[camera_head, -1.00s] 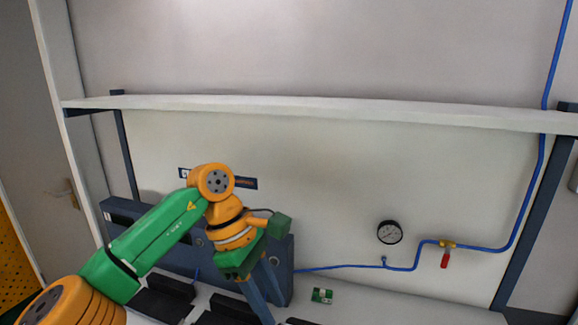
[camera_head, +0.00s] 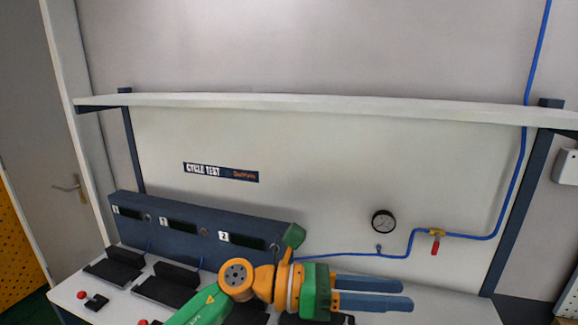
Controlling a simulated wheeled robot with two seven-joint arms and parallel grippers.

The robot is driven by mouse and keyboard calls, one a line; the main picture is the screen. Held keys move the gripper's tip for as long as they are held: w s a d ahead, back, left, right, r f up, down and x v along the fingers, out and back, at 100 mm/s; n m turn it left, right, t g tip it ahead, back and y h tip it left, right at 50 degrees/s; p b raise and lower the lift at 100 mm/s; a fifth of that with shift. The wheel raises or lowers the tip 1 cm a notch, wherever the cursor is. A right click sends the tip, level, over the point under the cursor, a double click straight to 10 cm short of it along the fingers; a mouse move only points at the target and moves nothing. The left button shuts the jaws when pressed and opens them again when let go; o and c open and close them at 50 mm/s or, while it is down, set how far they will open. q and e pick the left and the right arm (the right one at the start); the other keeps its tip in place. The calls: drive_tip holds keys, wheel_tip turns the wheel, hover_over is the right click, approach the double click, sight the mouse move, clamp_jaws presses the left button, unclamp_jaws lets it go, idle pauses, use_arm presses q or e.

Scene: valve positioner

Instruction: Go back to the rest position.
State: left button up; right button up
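My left gripper (camera_head: 372,293) is at the bottom centre of the head view, with its green and orange wrist to the left of it. Its two blue-grey fingers point right and lie apart with a gap between them. Nothing shows between the fingers. The gripper is in front of the bench and hides part of its top. My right gripper is out of the view.
A dark blue panel box (camera_head: 185,232) with several small displays stands on the bench (camera_head: 448,307), with black fixtures before it. A gauge (camera_head: 383,221), blue tubing and a red-handled valve (camera_head: 435,243) are on the right. A shelf (camera_head: 300,102) runs above.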

use_arm(q)
drive_tip(key=w+a+r+n+t+h, duration=0.3)
drive_tip(key=w+a+r+n+t, duration=0.15)
drive_tip(key=n+t, duration=0.9)
drive_tip(key=w+a+f+n+t+y, duration=0.5)
drive_tip(key=a+n+t+y, duration=0.25)
drive_tip(key=n, duration=0.75)
drive_tip(key=s+a+f+n+g+y, duration=0.2)
drive_tip(key=a+f+n+g+y, duration=0.1)
drive_tip(key=a+f+n+y, duration=0.55)
drive_tip(key=s+a+f+n+g+y, duration=0.25)
drive_tip(key=a+f+n, duration=0.35)
drive_tip(key=f, duration=0.5)
drive_tip(key=s+a+f+n+g+y, duration=0.15)
drive_tip(key=s+f+n+g, duration=0.35)
drive_tip(key=s, duration=0.6)
drive_tip(key=s+a+f+n+g, duration=0.25)
drive_tip(key=s+f+g, duration=0.35)
drive_tip(key=s, duration=0.4)
wheel_tip(320, 180, down, 25)
drive_tip(key=s+b, duration=0.3)
drive_tip(key=b, duration=0.3)
drive_tip(key=s+a+f+g+b, duration=0.1)
drive_tip(key=s+f+b, duration=0.3)
drive_tip(key=s+f, duration=0.7)
drive_tip(key=shift+s+a+f+m+g+y, duration=0.2)
drive_tip(key=shift+a+f+m+g+y, duration=0.25)
drive_tip(key=shift+f, duration=0.5)
